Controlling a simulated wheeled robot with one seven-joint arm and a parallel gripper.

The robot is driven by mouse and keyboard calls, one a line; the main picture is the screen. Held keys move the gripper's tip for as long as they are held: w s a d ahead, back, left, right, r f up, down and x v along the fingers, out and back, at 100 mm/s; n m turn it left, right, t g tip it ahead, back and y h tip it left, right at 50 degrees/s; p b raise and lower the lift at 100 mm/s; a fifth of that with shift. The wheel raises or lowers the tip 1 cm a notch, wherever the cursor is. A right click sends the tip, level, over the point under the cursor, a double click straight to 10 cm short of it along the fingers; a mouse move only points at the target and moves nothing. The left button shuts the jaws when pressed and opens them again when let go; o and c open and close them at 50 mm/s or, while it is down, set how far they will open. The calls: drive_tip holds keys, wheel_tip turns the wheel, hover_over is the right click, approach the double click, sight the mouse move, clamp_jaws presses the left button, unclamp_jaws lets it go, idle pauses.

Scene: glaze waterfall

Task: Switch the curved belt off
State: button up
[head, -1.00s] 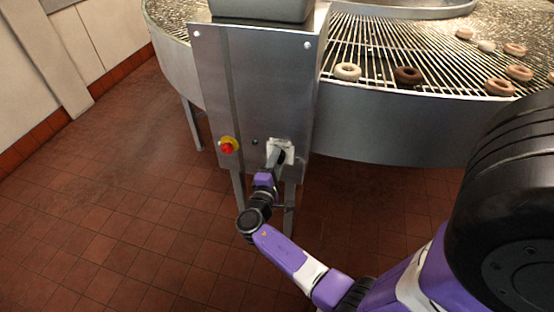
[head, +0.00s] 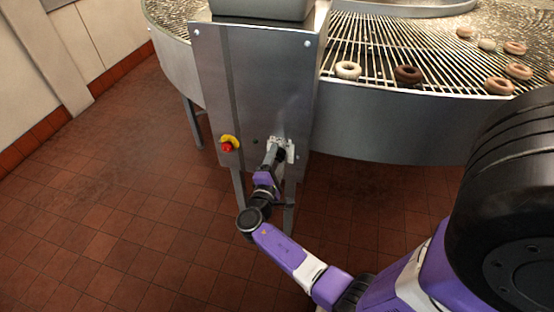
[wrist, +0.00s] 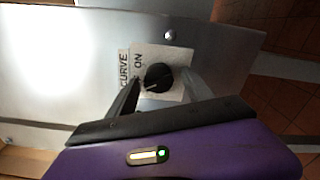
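The curved belt's switch is a round black knob (wrist: 159,77) on a white plate lettered "CURVE" and "ON", seen in the wrist view. A small light mark shows at the knob's lower left edge; the rest of the lettering is hidden. In the head view the white plate (head: 290,151) sits low on the steel cabinet front, partly covered by my gripper (head: 277,148). My gripper also shows in the wrist view (wrist: 161,78), its fingers apart on either side of the knob. I cannot tell whether they touch it.
A red emergency button (head: 227,147) with a yellow surround is left of the plate on the cabinet (head: 262,90). The curved wire belt (head: 385,45) carries several doughnuts, including a dark one (head: 408,74). The tiled floor (head: 110,210) at left is clear.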

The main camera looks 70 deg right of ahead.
drive_tip(key=shift+a, duration=0.1)
drive_tip(key=a, duration=0.7)
drive_tip(key=shift+s+a, duration=0.3)
idle(0.3)
